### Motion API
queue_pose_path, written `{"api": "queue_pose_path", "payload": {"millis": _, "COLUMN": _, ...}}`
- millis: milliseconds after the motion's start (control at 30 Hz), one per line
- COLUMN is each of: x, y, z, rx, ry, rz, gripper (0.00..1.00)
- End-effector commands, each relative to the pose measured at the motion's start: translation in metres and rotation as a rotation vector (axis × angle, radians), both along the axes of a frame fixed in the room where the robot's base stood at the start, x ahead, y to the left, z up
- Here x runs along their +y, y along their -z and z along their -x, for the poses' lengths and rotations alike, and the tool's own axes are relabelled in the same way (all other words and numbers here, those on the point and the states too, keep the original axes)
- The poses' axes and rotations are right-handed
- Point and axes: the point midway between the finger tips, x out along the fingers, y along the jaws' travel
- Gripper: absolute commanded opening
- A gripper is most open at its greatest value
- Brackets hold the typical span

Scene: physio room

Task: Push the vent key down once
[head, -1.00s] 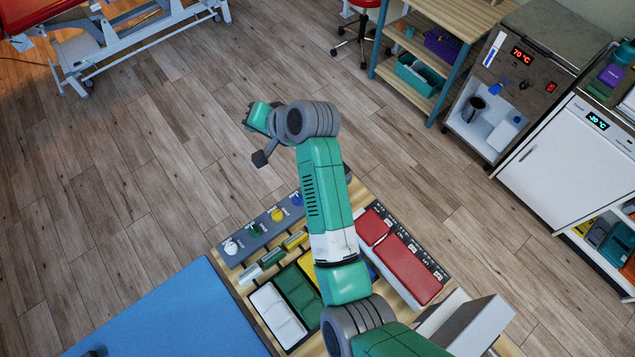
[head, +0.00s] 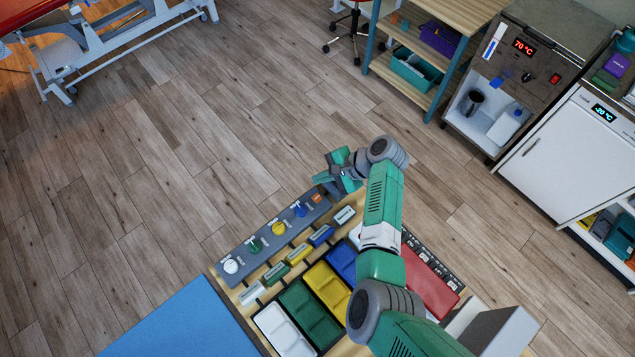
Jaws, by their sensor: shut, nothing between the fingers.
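A grey control strip (head: 262,252) lies along the back edge of the wooden bench in the head view. It carries white (head: 231,265), green (head: 255,244), yellow (head: 279,228) and blue (head: 300,209) knobs and a small orange key (head: 317,197) at its right end. I cannot read the labels, so I cannot tell for sure which part is the vent key. My gripper (head: 326,178) is shut and empty, near the strip's right end and the orange key in the picture. Its height above the strip is hard to judge.
A red pad (head: 430,285) is right of my arm. A blue mat (head: 185,325) lies left. Floor beyond the bench is clear.

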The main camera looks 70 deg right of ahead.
Motion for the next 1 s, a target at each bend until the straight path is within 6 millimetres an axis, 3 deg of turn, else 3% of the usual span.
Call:
{"api": "queue_pose_path", "payload": {"millis": 267, "x": 0.0, "y": 0.011, "z": 0.0, "rx": 0.0, "ry": -0.001, "rz": 0.002, "gripper": 0.0}}
{"api": "queue_pose_path", "payload": {"millis": 700, "x": 0.0, "y": 0.07, "z": -0.001, "rx": 0.0, "ry": -0.002, "rz": 0.003, "gripper": 0.0}}
{"api": "queue_pose_path", "payload": {"millis": 1000, "x": 0.0, "y": 0.089, "z": -0.001, "rx": 0.0, "ry": -0.001, "rz": 0.002, "gripper": 0.0}}
